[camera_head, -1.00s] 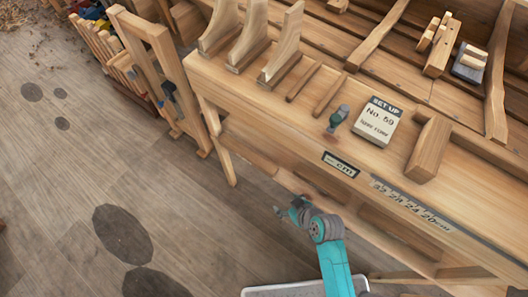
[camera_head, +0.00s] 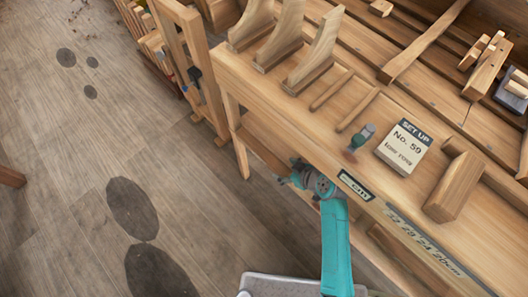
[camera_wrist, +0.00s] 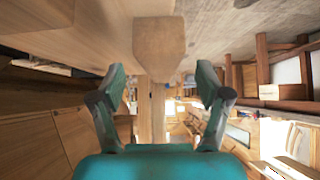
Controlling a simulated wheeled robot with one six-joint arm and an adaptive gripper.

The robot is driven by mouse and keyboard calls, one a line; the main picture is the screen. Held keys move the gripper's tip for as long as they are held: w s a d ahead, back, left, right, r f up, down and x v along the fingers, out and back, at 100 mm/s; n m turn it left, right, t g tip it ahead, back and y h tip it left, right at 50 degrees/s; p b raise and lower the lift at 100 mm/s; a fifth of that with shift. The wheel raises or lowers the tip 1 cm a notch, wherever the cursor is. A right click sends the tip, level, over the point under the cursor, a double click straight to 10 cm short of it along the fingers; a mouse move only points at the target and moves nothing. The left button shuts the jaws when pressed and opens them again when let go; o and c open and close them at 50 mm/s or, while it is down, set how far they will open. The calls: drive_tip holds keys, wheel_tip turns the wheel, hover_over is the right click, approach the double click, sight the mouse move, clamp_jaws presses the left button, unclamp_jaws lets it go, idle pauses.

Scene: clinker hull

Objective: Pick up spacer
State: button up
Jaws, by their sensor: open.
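My gripper (camera_head: 286,178) is at the front side of the wooden workbench (camera_head: 270,112), near its edge and to the left of the "cm" label. In the wrist view my gripper (camera_wrist: 161,82) has its two fingers wide apart with nothing held between them. A pale wooden piece with a blunt end (camera_wrist: 158,42) shows ahead, between and above the fingers. I cannot tell which piece is the spacer. A loose wooden block (camera_head: 455,187) lies on the bench to the right of the card, and two thin wooden strips (camera_head: 332,89) lie left of it.
Curved wooden uprights (camera_head: 315,52) stand farther back. A scale strip (camera_head: 425,240) runs along the front edge.

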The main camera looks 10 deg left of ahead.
sight(265, 153)
drive_tip(key=w+a, duration=0.1)
drive_tip(key=a, duration=0.1)
drive_tip(key=w+a, duration=0.2)
drive_tip(key=shift+w+a, duration=0.15)
drive_tip(key=w+a, duration=0.1)
drive_tip(key=a+f, duration=0.1)
drive_tip(key=w+a, duration=0.1)
drive_tip(key=shift+w+a+f, duration=0.15)
drive_tip(key=shift+w+f, duration=0.1)
drive_tip(key=shift+w, duration=0.05)
drive_tip(key=shift+w+a+f, duration=0.2)
drive_tip(key=shift+a+f, duration=0.05)
drive_tip(key=shift+f, duration=0.05)
clamp_jaws()
